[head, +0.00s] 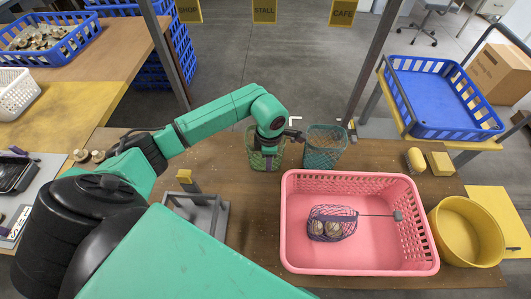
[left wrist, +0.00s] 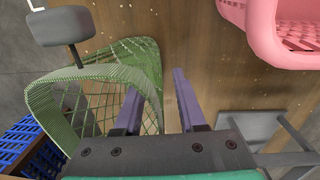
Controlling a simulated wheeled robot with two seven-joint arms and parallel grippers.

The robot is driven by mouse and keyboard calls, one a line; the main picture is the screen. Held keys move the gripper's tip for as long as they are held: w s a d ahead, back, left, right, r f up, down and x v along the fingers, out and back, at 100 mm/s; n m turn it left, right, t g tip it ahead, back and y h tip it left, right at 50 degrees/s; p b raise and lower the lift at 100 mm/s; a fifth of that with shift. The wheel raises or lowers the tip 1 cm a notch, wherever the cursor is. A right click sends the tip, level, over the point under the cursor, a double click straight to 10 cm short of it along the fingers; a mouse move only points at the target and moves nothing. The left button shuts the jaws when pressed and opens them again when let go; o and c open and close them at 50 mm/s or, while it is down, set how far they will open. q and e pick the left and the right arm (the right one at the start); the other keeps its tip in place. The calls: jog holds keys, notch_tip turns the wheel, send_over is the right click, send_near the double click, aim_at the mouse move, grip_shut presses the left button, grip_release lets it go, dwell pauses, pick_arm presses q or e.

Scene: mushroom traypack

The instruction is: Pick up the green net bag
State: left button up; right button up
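The green net bag (head: 251,158) stands on the brown table, partly hidden behind my left gripper (head: 268,160). In the left wrist view the green net bag (left wrist: 85,75) has its wide mouth turned toward the camera, and a grey tag (left wrist: 60,25) shows beside it. The purple fingers of my left gripper (left wrist: 153,100) are apart. The left finger overlaps the bag's mouth and the right finger is outside it, with a strip of mesh between them. I cannot tell whether either finger touches the mesh. My right gripper is not in view.
A teal net bag (head: 325,150) stands just right of the green one. A pink basket (head: 360,262) in front holds a purple net bag (head: 333,214) with mushrooms. A yellow bowl (head: 467,232) is at the right, and a grey stand (head: 212,215) is left of the basket.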

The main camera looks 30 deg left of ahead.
pick_arm(q)
jog(key=shift+f, duration=0.2)
dwell(0.4)
grip_shut()
dwell(1.2)
